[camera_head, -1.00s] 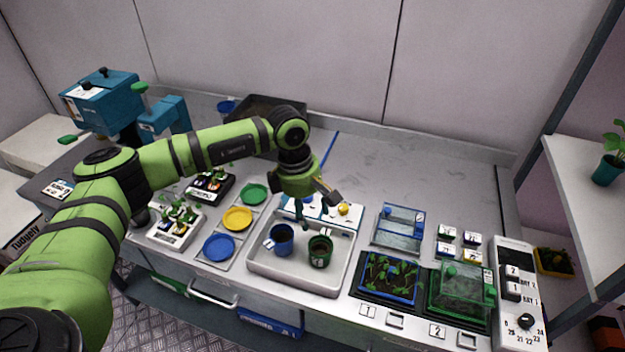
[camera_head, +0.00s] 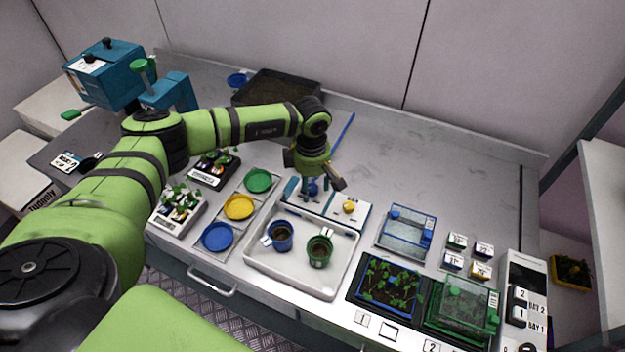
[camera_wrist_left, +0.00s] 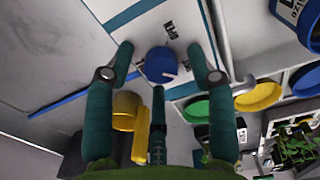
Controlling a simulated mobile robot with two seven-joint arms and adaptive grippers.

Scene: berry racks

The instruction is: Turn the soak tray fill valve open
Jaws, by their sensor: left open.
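The soak tray (camera_head: 272,276) is a white basin holding a blue mug (camera_head: 280,237) and a green mug (camera_head: 319,251). A white panel (camera_head: 331,206) along its back edge carries a blue knob (camera_head: 313,186) and a yellow knob (camera_head: 349,207). My left gripper (camera_head: 307,190) is open over the blue knob. In the left wrist view the blue knob (camera_wrist_left: 161,63) appears between the spread teal fingers, clear of both; the yellow knob (camera_wrist_left: 126,106) lies beside the left finger. My right gripper is out of view.
Green, yellow (camera_head: 238,207) and blue dishes stand left of the tray. A blue-framed clear box (camera_head: 407,233) and seedling trays (camera_head: 390,284) are to the right. A dark bin (camera_head: 278,92) is behind my left arm. The bench at back right is clear.

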